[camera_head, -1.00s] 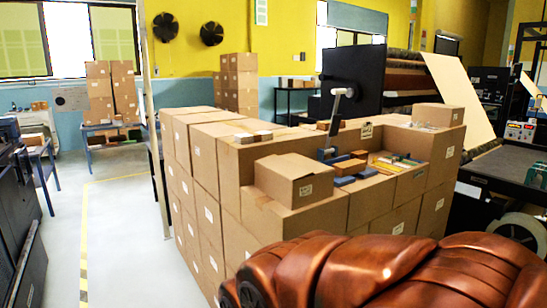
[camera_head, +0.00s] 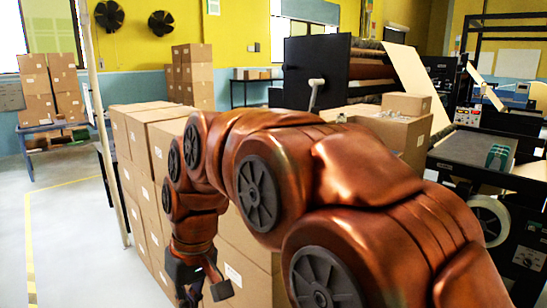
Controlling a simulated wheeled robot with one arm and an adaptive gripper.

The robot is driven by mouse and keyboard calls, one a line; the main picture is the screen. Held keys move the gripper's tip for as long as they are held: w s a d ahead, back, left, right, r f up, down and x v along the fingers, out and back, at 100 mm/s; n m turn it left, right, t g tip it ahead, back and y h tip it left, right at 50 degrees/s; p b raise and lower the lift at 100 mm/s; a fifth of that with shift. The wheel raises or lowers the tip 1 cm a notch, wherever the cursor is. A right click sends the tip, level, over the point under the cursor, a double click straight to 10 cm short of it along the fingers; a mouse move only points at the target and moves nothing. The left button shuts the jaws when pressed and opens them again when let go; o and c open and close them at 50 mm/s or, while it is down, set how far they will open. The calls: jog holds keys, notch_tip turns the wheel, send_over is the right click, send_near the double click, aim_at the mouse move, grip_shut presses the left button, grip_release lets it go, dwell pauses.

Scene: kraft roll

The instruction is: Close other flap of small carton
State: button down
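My arm crosses the middle of the view, and its dark gripper (camera_head: 203,290) hangs at the bottom, in front of the near side of the carton stack. Its fingers look spread apart with nothing between them, though the lower edge of the picture cuts them off. The small carton that sat on the near part of the stack is hidden behind my arm, so its flaps cannot be seen. Another small carton (camera_head: 407,104) stands on the far right part of the stack, apart from the gripper.
The stack of large cartons (camera_head: 140,125) stands close beside and behind my arm. A pale post (camera_head: 103,140) rises at its left. Clear floor (camera_head: 75,235) with a yellow line lies further left. A dark machine with a roller (camera_head: 375,70) and a dark bench (camera_head: 470,150) stand at the right.

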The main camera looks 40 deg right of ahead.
jog(key=w+d+r+t, duration=0.5)
jog(key=w+d+r, duration=1)
jog(key=w+d, duration=0.25)
jog(key=s+d+r+t+h+b, duration=0.15)
jog(key=d+r, duration=0.25)
jog(key=d, duration=0.8)
jog(key=s+d+r+t+h, duration=0.15)
jog(key=d+r, duration=0.25)
jog(key=d, duration=0.7)
jog(key=b+x, duration=0.1)
jog(key=x, duration=0.3)
jog(key=b+x, duration=0.2)
jog(key=x, duration=0.3)
jog(key=shift+d+f, duration=0.1)
jog(key=shift+d, duration=0.1)
jog(key=shift+w+d+f+b, duration=0.1)
jog(key=shift+w+f+b, duration=0.1)
jog(key=shift+f+b, duration=0.75)
jog(key=shift+d+f+b, duration=0.1)
jog(key=shift+f+b, duration=0.3)
jog(key=shift+f, duration=0.65)
jog(key=shift+w+f, duration=0.1)
